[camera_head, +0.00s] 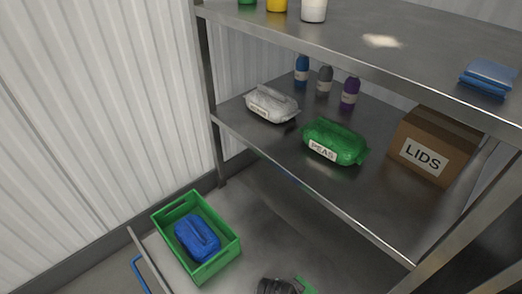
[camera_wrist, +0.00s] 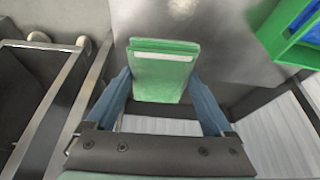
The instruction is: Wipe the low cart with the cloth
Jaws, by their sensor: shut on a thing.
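The green folded cloth (camera_wrist: 162,72) is between the two fingers of my gripper (camera_wrist: 160,84) in the wrist view, with a pale strip across it. In the head view, a bit of the cloth (camera_head: 306,286) shows at the bottom edge beside my dark gripper (camera_head: 277,286). The low cart (camera_head: 262,238) has a grey metal top below the shelves; its top also shows behind the cloth in the wrist view (camera_wrist: 222,35). My gripper is over the cart, to the right of the crate. I cannot tell whether the cloth touches the top.
A green crate (camera_head: 222,263) holding a blue bag (camera_head: 197,239) stands on the cart's left part. Above is a shelf (camera_head: 270,152) with a green peas bag (camera_head: 335,141), a white bag (camera_head: 271,103), bottles and a lids box (camera_head: 433,145). The cart top beside the crate is clear.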

